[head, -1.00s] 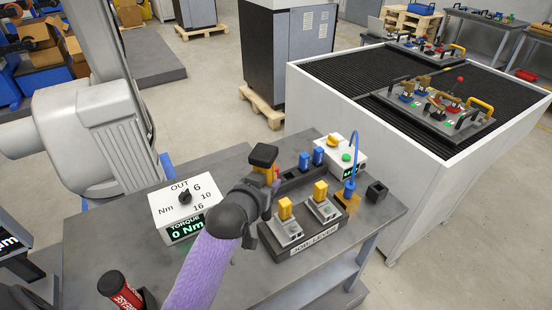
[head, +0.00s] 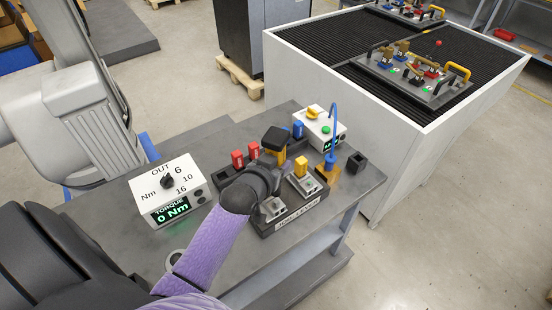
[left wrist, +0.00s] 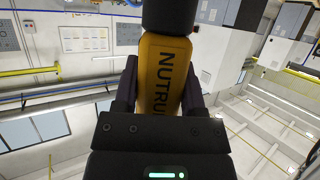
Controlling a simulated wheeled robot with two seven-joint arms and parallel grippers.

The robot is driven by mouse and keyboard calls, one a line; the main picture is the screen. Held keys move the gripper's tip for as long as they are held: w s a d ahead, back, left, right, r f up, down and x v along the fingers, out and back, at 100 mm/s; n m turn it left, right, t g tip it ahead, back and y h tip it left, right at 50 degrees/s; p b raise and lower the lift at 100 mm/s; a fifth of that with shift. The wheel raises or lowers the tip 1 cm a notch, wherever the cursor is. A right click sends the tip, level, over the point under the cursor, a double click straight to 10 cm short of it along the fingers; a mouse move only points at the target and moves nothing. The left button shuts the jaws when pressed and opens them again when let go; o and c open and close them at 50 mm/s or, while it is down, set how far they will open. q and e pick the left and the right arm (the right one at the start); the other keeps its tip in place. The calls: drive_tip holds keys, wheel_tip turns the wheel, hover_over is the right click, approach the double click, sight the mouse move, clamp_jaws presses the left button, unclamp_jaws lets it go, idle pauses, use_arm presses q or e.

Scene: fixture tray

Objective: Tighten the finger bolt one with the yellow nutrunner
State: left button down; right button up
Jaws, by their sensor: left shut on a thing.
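The yellow nutrunner (head: 274,138) stands roughly upright in my left gripper (head: 267,164), its black end up, above the back of the grey bench. The left wrist view shows the nutrunner's yellow body (left wrist: 165,75), part of its lettering visible, between the two dark fingers (left wrist: 160,105). My left gripper is shut on it. I cannot tell which part is finger bolt one. My right gripper is not in view.
A torque box (head: 172,190) reads 0 Nm at the bench's left. A job-lever block (head: 290,222) is beneath my left wrist. Red sockets (head: 238,160), a blue-cabled controller (head: 318,128) and a black holder (head: 356,162) stand nearby.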

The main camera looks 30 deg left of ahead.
use_arm(q)
drive_tip(key=shift+f+b, duration=1.25)
drive_tip(key=shift+f, duration=0.9)
drive_tip(key=shift+r+p, duration=0.1)
drive_tip(key=shift+p, duration=0.35)
